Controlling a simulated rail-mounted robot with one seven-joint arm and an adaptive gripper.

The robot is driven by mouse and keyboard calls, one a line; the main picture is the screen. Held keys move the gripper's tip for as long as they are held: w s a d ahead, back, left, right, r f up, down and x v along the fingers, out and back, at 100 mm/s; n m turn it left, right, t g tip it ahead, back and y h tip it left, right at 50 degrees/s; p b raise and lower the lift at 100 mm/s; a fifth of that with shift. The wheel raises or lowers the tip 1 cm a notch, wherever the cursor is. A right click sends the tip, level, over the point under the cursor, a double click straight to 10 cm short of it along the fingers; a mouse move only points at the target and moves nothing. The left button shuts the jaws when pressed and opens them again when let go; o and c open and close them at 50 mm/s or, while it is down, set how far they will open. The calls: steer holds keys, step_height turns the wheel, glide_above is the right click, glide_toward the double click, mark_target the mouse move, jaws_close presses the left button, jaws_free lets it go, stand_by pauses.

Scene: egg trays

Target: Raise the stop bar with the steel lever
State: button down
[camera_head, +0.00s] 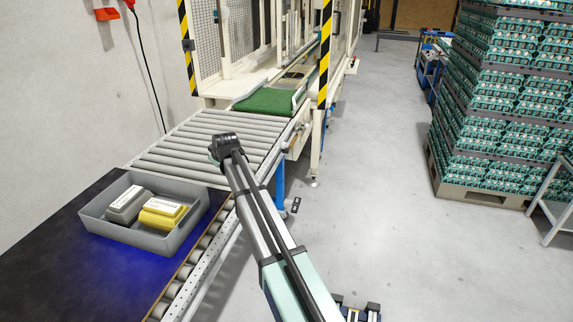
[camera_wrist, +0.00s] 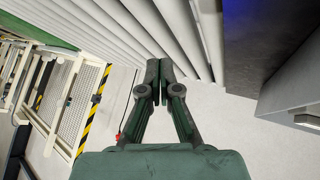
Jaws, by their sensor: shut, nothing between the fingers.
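My gripper (camera_head: 217,152) is above the near part of the roller conveyor (camera_head: 190,150), left of the side rail. In the wrist view my gripper (camera_wrist: 158,76) has its fingertips together and holds nothing. Rollers (camera_wrist: 125,28) show beyond the fingertips there. I cannot clearly pick out the steel lever or the stop bar in either view. My arm covers part of the conveyor's right side in the head view.
A grey tray (camera_head: 120,235) with a grey pack (camera_head: 128,203) and a yellow pack (camera_head: 163,215) sits on the dark table (camera_head: 50,260). Stacked egg trays (camera_head: 500,110) stand on a pallet at right. Striped posts (camera_head: 324,55) flank the green belt (camera_head: 268,101). The middle floor is clear.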

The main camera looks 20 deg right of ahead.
steer(key=w+d+f+m+t+h+b, duration=0.1)
steer(key=w+d+f+t+h+b, duration=0.25)
steer(key=d, duration=0.65)
steer(key=w+d+f+m+t+b, duration=0.1)
steer(key=w+d+f+b, duration=0.25)
steer(key=w+d, duration=0.4)
steer(key=t+h+b, duration=0.3)
steer(key=t+b, duration=0.1)
steer(key=b, duration=0.4)
glide_toward(284, 148)
step_height(284, 148, up, 2)
steer(key=w+d, duration=0.3)
steer(key=s+f+m+t+y+b, duration=0.1)
steer(key=s+f+t+y+b, duration=0.2)
steer(key=s+f+t+b, duration=0.4)
step_height(284, 148, down, 4)
steer(key=shift+s+a+f+m+b, duration=0.2)
steer(key=shift+a+m+b, duration=0.25)
steer(key=shift+b, duration=0.55)
steer(key=shift+w, duration=0.1)
steer(key=b+x, duration=0.2)
steer(key=x, duration=1.2)
steer(key=shift+b, duration=0.3)
steer(key=shift+a+r, duration=0.1)
steer(key=shift+a, duration=0.05)
